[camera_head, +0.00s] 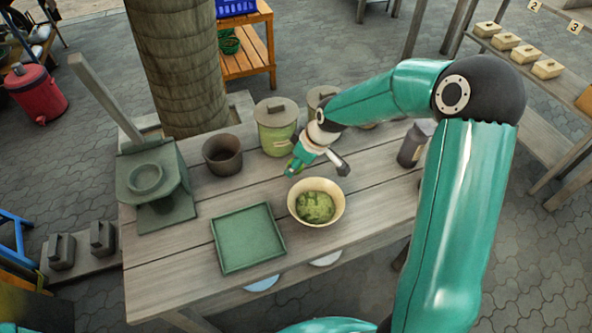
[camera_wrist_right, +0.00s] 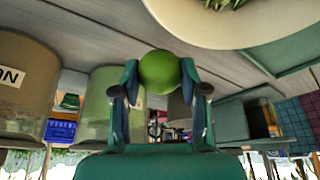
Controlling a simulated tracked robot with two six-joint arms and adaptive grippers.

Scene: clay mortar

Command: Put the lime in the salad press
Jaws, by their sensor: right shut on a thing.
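My right gripper (camera_head: 298,164) is shut on the green lime (camera_wrist_right: 160,72), which sits between its two fingertips in the wrist view. In the head view it hangs above the table, just behind the cream bowl (camera_head: 296,200) of chopped greens and in front of the lidded green canister. The lime is small and hard to make out there. The grey-green press (camera_head: 165,213), with a long raised lever and a round cup, stands at the table's left end, well left of the gripper. My left gripper is not in view.
A dark brown pot (camera_head: 222,155) stands between the press and the green canister (camera_head: 277,138). A flat green square tray (camera_head: 248,238) lies in front. A grey jar (camera_head: 414,144) stands at the right. A thick trunk (camera_head: 180,65) rises behind the table.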

